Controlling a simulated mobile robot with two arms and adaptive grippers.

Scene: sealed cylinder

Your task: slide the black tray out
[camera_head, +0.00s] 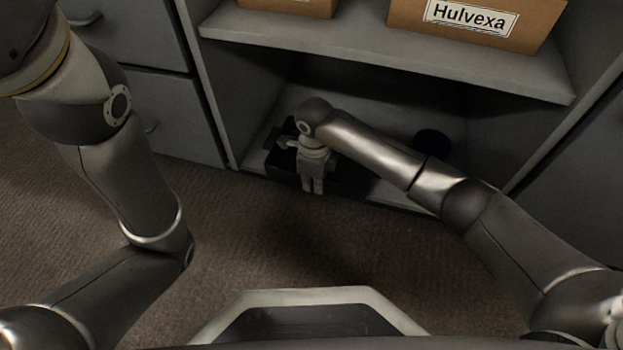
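The black tray (350,180) lies low on the floor of the open lower shelf bay, at the bay's front edge. It is dark and hard to separate from the shadow, and my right arm covers part of it. My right gripper (312,188) points down at the tray's front side, its fingers close together. Whether they are clamped on the tray's edge or only beside it is too small to tell. My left arm stands at the left, and its gripper is out of view.
A dark round object (432,140) stands in the bay, right of the tray. A cardboard box labelled Hulvexa (470,22) and another box (290,5) sit on the shelf (390,62) above. Grey drawers (165,110) stand at left. The carpet (250,235) in front is clear.

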